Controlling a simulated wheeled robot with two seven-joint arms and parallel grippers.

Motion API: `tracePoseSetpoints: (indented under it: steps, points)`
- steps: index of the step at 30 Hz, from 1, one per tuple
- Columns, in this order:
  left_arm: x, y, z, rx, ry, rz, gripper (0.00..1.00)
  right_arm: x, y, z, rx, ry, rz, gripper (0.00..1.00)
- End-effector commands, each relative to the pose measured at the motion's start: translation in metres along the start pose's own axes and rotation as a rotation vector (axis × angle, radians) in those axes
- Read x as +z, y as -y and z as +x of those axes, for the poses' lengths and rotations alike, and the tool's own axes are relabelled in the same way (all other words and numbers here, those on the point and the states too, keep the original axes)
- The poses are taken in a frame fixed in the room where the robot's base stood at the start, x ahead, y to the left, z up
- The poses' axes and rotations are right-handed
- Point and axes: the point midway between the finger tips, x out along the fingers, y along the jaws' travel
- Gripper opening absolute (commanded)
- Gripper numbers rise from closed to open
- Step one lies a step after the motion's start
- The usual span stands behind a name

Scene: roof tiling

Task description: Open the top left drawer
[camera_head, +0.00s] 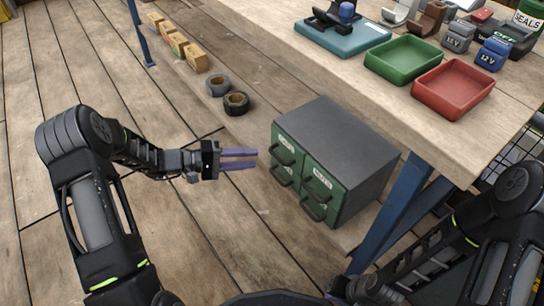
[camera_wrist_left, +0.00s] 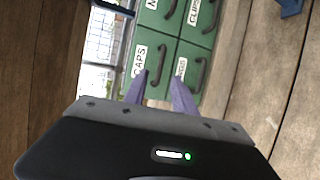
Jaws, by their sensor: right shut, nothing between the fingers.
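The top left drawer (camera_head: 289,142) has a white label and a dark curved handle. In the left wrist view the picture is turned sideways, and this drawer (camera_wrist_left: 152,82) is labelled CAPS. My left gripper (camera_head: 257,159) is open and empty, just in front of that drawer. Its purple fingers (camera_wrist_left: 160,82) point at the drawer front; contact with the handle cannot be told. My right gripper (camera_head: 343,288) is low in the head view, away from the cabinet, its fingers not clearly visible.
A workbench (camera_head: 340,78) with a blue leg stands behind and right of the cabinet. It holds a green tray (camera_head: 403,60), a red tray (camera_head: 453,88) and other parts. Dark rolls (camera_head: 236,103) and wooden blocks (camera_head: 179,43) lie beyond the cabinet. The floor left of it is clear.

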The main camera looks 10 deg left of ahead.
Motion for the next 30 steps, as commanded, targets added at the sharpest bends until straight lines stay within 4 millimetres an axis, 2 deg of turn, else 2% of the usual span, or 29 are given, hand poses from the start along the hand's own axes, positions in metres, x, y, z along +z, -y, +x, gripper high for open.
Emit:
tracePoseSetpoints:
  steps: [12, 15, 25, 30]
  points:
    - [0.001, 0.003, 0.060, -0.001, 0.003, 0.000, 0.32, -0.001, -0.006, 0.019, 0.000, -0.008, 0.001, 0.00]
    - [0.001, 0.002, 0.069, -0.001, 0.003, 0.000, 0.32, -0.002, -0.006, 0.021, 0.000, -0.010, 0.001, 0.00]
    - [0.001, 0.001, 0.073, -0.001, 0.001, -0.001, 0.32, -0.002, -0.006, 0.021, 0.000, -0.011, 0.001, 0.00]
    - [0.001, 0.001, 0.073, -0.001, 0.001, -0.001, 0.19, -0.002, -0.006, 0.021, 0.000, -0.011, 0.001, 0.00]
